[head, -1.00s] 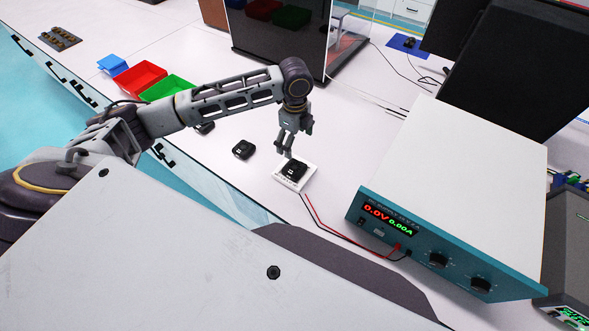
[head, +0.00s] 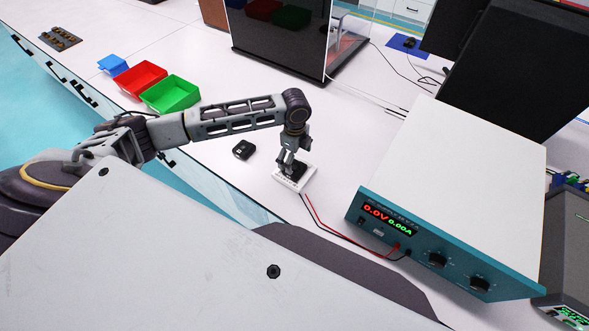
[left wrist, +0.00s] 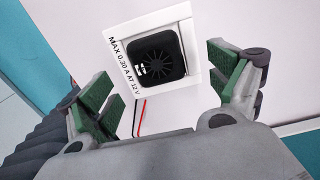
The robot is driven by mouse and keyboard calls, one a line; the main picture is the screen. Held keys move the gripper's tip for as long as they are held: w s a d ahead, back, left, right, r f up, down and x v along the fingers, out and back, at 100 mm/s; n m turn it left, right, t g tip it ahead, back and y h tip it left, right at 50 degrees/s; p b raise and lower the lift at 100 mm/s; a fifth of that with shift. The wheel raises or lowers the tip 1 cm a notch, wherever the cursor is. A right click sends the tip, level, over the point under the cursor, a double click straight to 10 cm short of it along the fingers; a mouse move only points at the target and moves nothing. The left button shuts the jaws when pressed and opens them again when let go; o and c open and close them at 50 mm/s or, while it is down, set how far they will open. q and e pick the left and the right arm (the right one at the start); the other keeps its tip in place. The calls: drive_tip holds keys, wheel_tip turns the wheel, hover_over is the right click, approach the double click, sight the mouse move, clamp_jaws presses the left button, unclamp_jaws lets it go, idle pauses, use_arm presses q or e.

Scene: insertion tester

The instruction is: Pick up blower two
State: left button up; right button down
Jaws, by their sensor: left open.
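The fixture also shows in the head view (head: 303,184), where my gripper covers most of the blower. My left gripper (head: 288,172) is low over the fixture, pointing down. In the left wrist view its green-padded fingers (left wrist: 166,88) are spread wide on either side of the fixture, with nothing between them held. A second black blower (head: 243,150) lies on the table to the left. My right gripper is not in view.
A power supply (head: 440,190) reading 0.0V and 0.00A stands right of the fixture, with red and black leads running between them. Green (head: 170,94), red (head: 138,80) and blue (head: 112,65) bins stand at the upper left. A dark screened box (head: 280,45) is behind.

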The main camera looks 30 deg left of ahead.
sight(294, 167)
use_arm(q)
drive_tip(key=shift+s+f+p, duration=0.15)
drive_tip(key=shift+f+p, duration=0.05)
drive_tip(key=shift+f, duration=0.75)
drive_tip(key=shift+s+f+p, duration=0.15)
drive_tip(key=shift+f+p, duration=0.05)
drive_tip(key=shift+f, duration=1.45)
drive_tip(key=c, duration=1.1)
drive_tip(key=shift+r, duration=0.1)
drive_tip(key=shift+r+b, duration=0.35)
drive_tip(key=shift+r, duration=4.6)
drive_tip(key=shift+d, duration=0.1)
